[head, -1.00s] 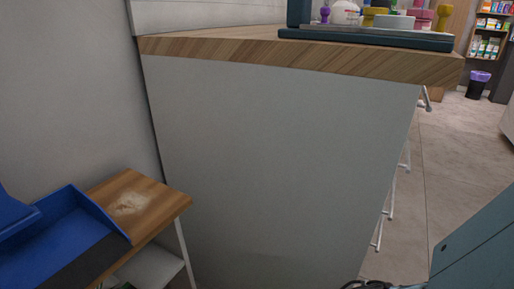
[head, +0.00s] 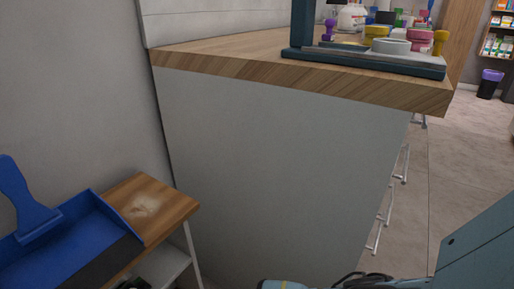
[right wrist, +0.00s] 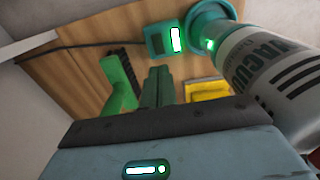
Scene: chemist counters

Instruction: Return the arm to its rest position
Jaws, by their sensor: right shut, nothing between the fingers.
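In the right wrist view my right gripper (right wrist: 157,87) shows as two dark teal fingers, closed together, with nothing held between them. Its blue-grey housing with a lit green panel fills the bottom of that view. A wooden surface lies beyond the fingers. In the head view a blue-grey link of my arm comes in at the lower right, and the right gripper itself cannot be made out. My left gripper is in neither view.
A white cylinder lettered VACUUM (right wrist: 270,75), a green object (right wrist: 119,85) and a yellow item (right wrist: 208,90) are near the right gripper. A wood-topped counter (head: 225,57) stands ahead. A blue dustpan (head: 75,225) lies on a small shelf at left. Floor (head: 465,140) is clear at right.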

